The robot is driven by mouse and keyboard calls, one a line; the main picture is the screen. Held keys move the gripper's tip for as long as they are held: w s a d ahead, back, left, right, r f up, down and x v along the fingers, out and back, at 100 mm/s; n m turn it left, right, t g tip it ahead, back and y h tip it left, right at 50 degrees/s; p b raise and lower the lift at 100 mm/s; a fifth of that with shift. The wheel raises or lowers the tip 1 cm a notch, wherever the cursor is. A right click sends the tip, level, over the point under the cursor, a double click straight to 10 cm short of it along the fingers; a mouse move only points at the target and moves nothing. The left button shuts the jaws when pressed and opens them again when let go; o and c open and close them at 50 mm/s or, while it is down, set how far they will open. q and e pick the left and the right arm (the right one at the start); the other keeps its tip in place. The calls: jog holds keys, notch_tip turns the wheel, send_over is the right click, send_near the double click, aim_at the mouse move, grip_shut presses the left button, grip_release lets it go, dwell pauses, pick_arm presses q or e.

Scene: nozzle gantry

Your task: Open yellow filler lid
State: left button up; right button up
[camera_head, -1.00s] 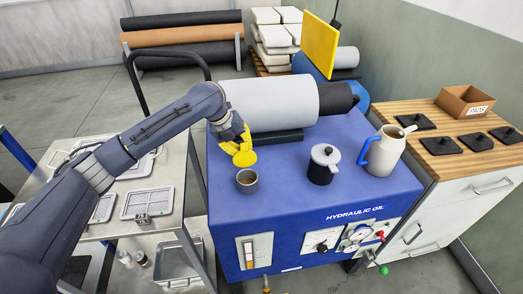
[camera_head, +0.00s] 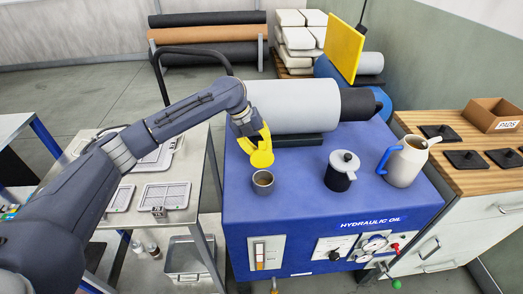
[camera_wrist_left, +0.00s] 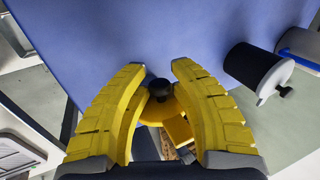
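The yellow filler lid (camera_head: 262,158) stands tilted up behind the grey filler neck (camera_head: 263,183) on the blue hydraulic unit. The neck's mouth is uncovered and looks brown inside. My left gripper (camera_head: 259,138), with yellow fingers, is at the raised lid. In the left wrist view the gripper (camera_wrist_left: 160,68) has its fingers spread around the lid (camera_wrist_left: 152,112) and its black knob (camera_wrist_left: 160,90), with gaps showing beside the knob. Contact between the fingers and the lid's rim is hard to tell. My right gripper is not in view.
On the blue unit (camera_head: 310,205) a black pot with a grey lid (camera_head: 342,170) and a cream jug with a blue handle (camera_head: 405,162) stand to the right. A large grey cylinder (camera_head: 292,106) lies behind the neck. A metal table (camera_head: 128,222) with trays is at left.

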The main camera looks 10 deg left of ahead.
pick_arm(q)
jog(key=o, duration=0.3)
jog(key=shift+s+d+f, duration=0.1)
jog(key=shift+o, duration=0.2)
jog(key=w+v, duration=0.1)
jog(key=v, duration=1.1)
jog(key=shift+s, duration=0.4)
